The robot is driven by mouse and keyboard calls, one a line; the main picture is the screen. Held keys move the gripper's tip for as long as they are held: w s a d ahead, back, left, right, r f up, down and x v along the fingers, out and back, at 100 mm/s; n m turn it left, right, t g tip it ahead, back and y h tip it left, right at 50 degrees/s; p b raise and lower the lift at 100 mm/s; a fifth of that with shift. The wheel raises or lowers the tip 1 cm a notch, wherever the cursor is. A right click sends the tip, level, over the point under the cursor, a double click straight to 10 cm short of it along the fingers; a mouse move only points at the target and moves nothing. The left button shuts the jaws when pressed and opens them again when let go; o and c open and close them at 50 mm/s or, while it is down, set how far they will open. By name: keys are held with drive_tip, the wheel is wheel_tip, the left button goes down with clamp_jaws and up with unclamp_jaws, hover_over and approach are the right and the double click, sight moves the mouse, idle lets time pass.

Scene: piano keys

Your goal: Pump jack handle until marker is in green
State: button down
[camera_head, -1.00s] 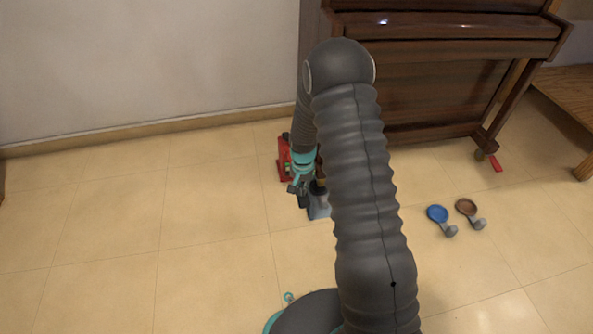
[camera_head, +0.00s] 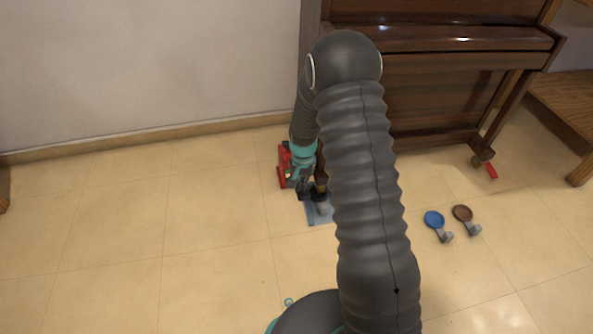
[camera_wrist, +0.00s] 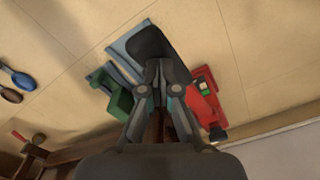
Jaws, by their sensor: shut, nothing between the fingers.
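The red jack (camera_head: 283,168) stands on the floor near the wall, left of the piano. In the wrist view the red jack body (camera_wrist: 212,112) is right of my fingers and carries a small green and white patch (camera_wrist: 206,87). I cannot read a marker there. My gripper (camera_head: 303,192) is low beside the jack, shut and empty. In the wrist view my gripper (camera_wrist: 164,66) has its fingertips together at a dark, rounded block (camera_wrist: 152,43), overlapping it; contact and whether it is the handle cannot be told.
A blue plate (camera_head: 321,217) lies in front of the jack. A green block (camera_wrist: 121,102) shows left of my fingers. The piano (camera_head: 440,75) stands right behind. Blue (camera_head: 434,219) and brown (camera_head: 462,213) round-headed items lie at right. The left floor is clear.

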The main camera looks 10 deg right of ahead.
drive_tip(key=shift+f, duration=0.1)
wheel_tip(320, 180, down, 9)
drive_tip(key=b, duration=0.6)
wheel_tip(320, 180, up, 9)
drive_tip(key=p, duration=0.5)
drive_tip(key=shift+p, duration=0.4)
